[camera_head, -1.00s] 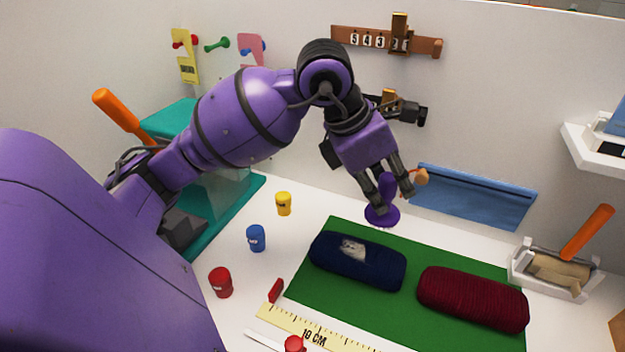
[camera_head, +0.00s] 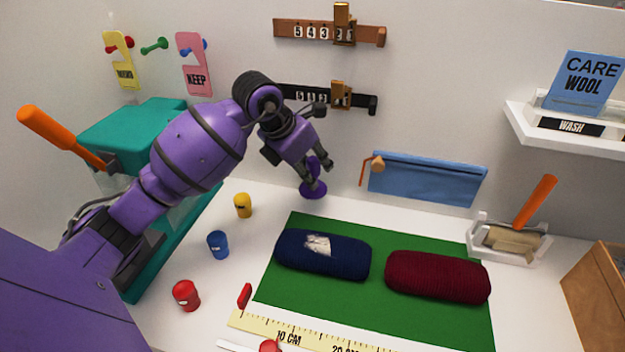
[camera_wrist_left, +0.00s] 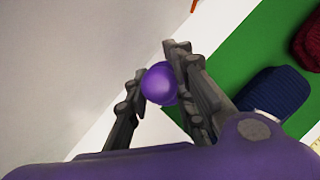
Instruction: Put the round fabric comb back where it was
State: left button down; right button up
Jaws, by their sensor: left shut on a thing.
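A purple round fabric comb, with a knob handle and a flat round base (camera_head: 313,190), is held in my left gripper (camera_head: 313,178). In the head view it is upright, near the back wall, behind the green mat. I cannot tell whether its base touches the white table. In the left wrist view its round purple knob (camera_wrist_left: 162,83) sits between the two dark fingers of my left gripper (camera_wrist_left: 155,85). My right gripper is in neither view.
A navy knitted roll (camera_head: 345,255) and a maroon one (camera_head: 437,277) lie on the green mat (camera_head: 370,312). Yellow (camera_head: 243,205), blue (camera_head: 218,245) and red (camera_head: 186,295) pots stand left. A blue cloth pouch (camera_head: 425,178) hangs on the wall.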

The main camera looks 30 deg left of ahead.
pick_arm(q)
jog(key=shift+w+a+f, duration=0.2)
jog(key=shift+w+f, duration=0.15)
jog(key=shift+f, duration=0.1)
jog(key=shift+w+a+f, duration=0.15)
jog(key=shift+w+f, duration=0.2)
jog(key=shift+f, duration=0.1)
jog(key=shift+w+a+f, duration=0.1)
jog(key=shift+w+f, duration=0.05)
jog(key=shift+f, duration=1.5)
jog(key=shift+f, duration=0.1)
jog(key=shift+f, duration=0.15)
jog(key=c, duration=1.8)
grip_release()
jog(key=shift+o, duration=0.2)
jog(key=shift+r, duration=0.55)
jog(key=v, duration=1.1)
jog(key=shift+s, duration=0.3)
